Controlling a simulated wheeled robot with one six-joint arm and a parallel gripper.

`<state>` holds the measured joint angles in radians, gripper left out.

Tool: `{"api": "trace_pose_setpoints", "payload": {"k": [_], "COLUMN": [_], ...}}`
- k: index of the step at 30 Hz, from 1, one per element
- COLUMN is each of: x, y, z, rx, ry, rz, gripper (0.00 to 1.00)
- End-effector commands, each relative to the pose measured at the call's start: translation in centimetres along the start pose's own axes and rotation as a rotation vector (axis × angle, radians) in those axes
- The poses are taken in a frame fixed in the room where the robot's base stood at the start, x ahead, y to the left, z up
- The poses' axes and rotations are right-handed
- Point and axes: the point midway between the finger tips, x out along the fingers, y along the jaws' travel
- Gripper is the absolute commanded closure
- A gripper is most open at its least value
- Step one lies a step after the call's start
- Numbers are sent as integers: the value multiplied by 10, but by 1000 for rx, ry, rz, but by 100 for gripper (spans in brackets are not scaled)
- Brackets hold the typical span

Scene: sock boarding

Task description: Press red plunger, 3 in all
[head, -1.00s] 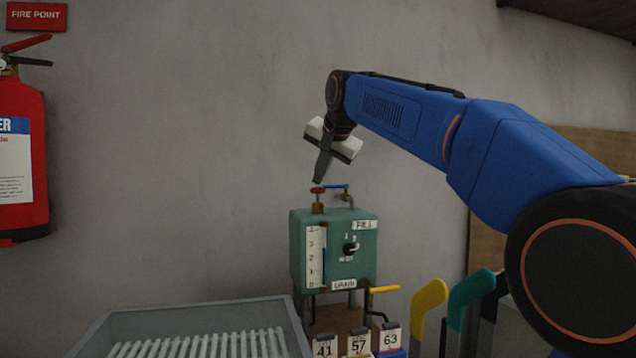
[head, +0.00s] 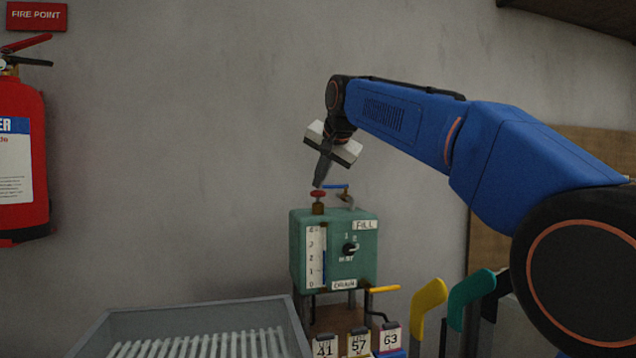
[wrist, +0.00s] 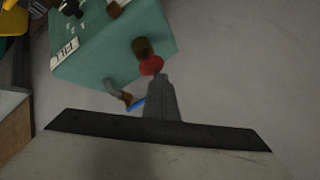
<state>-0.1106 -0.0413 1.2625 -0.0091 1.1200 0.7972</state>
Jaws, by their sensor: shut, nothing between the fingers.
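The red plunger (head: 318,193) stands on a brass collar at the top left of a green box (head: 301,252). In the wrist view the red plunger (wrist: 151,65) shows just past my fingertips. My gripper (head: 318,184) is shut and empty, pointing down with its tips just above the plunger. In the wrist view my gripper (wrist: 158,80) overlaps the plunger's edge, and I cannot tell whether it touches. The box front has a level gauge (head: 314,257) with a blue column, a black selector knob (head: 349,250), and FILL and DRAIN labels.
A blue-handled tap (head: 336,187) is close beside the plunger. A yellow lever (head: 384,289) sticks out at the lower right of the box. Numbered tags (head: 358,343), a grey tray (head: 190,306) and yellow and teal sock boards (head: 470,290) stand in front.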

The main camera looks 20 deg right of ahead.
Motion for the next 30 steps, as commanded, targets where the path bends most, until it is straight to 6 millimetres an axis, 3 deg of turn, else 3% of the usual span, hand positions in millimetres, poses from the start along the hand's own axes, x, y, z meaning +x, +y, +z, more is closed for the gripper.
{"api": "trace_pose_setpoints", "payload": {"k": [15,30], "x": [1,-15], "y": [1,-11], "z": [1,-11], "rx": [0,0], "ry": [-1,-1], "rz": [1,1], "gripper": [100,100]}}
